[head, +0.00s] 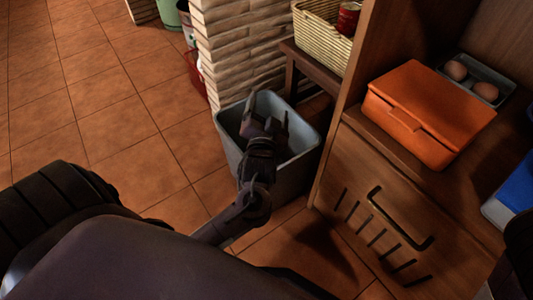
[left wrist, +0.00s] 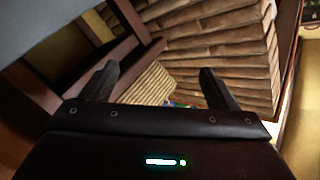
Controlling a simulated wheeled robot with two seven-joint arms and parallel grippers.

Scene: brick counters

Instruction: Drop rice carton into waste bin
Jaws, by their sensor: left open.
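The waste bin (head: 292,180) is a grey, open-topped bin on the tiled floor, between the brick pillar and the wooden cabinet. My left gripper (head: 266,117) is over the bin's opening with its fingers apart. In the left wrist view the open fingers (left wrist: 157,88) have nothing between them. I do not see the rice carton in either view. My arm and gripper hide part of the bin's inside. My right gripper is not in view.
An orange box (head: 430,112) and a tray with eggs (head: 473,78) are on the wooden cabinet (head: 365,215) at right. A wicker basket (head: 322,38) holds a red can (head: 348,18). The brick pillar (head: 240,55) stands behind the bin. The floor at left is clear.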

